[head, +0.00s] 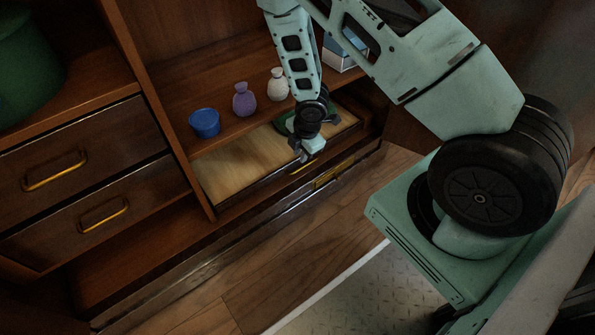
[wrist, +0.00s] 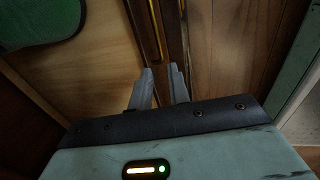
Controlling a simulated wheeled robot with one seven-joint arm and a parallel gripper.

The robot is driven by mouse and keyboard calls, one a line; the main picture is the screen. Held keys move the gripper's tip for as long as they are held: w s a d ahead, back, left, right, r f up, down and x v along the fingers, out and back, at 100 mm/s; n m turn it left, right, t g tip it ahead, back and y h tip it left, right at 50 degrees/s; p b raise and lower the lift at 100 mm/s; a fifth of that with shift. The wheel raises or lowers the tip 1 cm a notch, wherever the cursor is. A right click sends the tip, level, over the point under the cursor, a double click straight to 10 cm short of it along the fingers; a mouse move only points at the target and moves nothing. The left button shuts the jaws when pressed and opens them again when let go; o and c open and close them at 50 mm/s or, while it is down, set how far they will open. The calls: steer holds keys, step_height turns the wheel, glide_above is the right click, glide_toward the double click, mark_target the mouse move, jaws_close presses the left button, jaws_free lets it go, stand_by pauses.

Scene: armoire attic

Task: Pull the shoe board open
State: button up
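The shoe board (head: 228,170) is a pale wooden panel with a dark front edge, low in the armoire below the shelf. Its top surface shows, and a green item (head: 284,126) lies on it, partly hidden by my arm. A gold handle (head: 303,166) is on its front edge. My gripper (head: 303,156) is at this front edge, close to the handle. In the wrist view, my two grey fingers (wrist: 162,74) are apart with a narrow gap. The gold handle (wrist: 156,28) runs just beyond the fingertips; whether it enters the gap is unclear.
A blue bowl (head: 205,123), a purple vase (head: 244,100) and a white vase (head: 278,85) stand on the shelf above. Closed drawers (head: 90,200) are at left. A gold plate (head: 333,173) is on the lower front. Wooden floor (head: 250,285) is clear in front.

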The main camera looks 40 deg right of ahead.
mark_target(297, 170)
steer(key=f+b, duration=0.1)
steer(key=f, duration=0.1)
steer(key=w+f+b, duration=0.1)
steer(key=f, duration=0.2)
steer(key=f+b, duration=0.1)
steer(key=f, duration=0.2)
steer(key=shift+w+f, duration=0.15)
steer(key=shift+w, duration=0.15)
jaws_close()
